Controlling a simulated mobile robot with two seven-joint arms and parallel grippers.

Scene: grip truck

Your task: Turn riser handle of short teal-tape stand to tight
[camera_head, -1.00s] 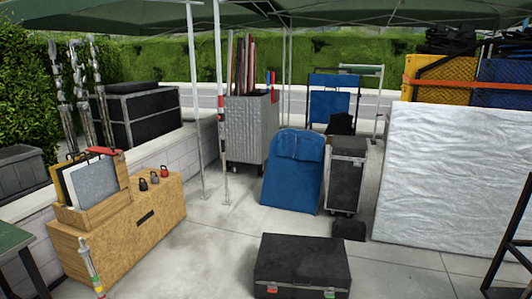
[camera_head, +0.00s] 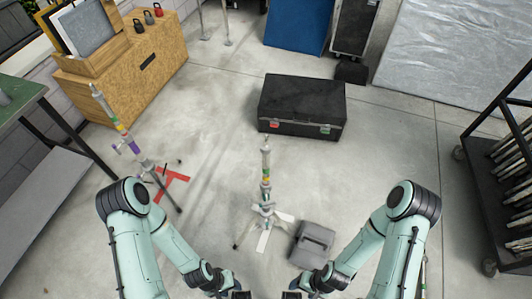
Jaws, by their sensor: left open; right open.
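A short silver stand (camera_head: 266,165) with coloured tape bands, green and yellow among them, stands upright in the middle of the floor. White strips lie at its feet. Another stand (camera_head: 118,125) with several tape bands and a purple part stands at the left near red floor tape. I cannot tell at this size which band is teal or make out a riser handle. My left gripper (camera_head: 240,294) and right gripper (camera_head: 291,294) are side by side at the bottom edge, partly cut off, open, and apart from the stands.
A black case (camera_head: 301,105) lies behind the middle stand. A grey box (camera_head: 312,244) sits to its right. A wooden cabinet (camera_head: 125,65) and green-topped table (camera_head: 18,112) are at left. A black rack (camera_head: 500,175) is at right.

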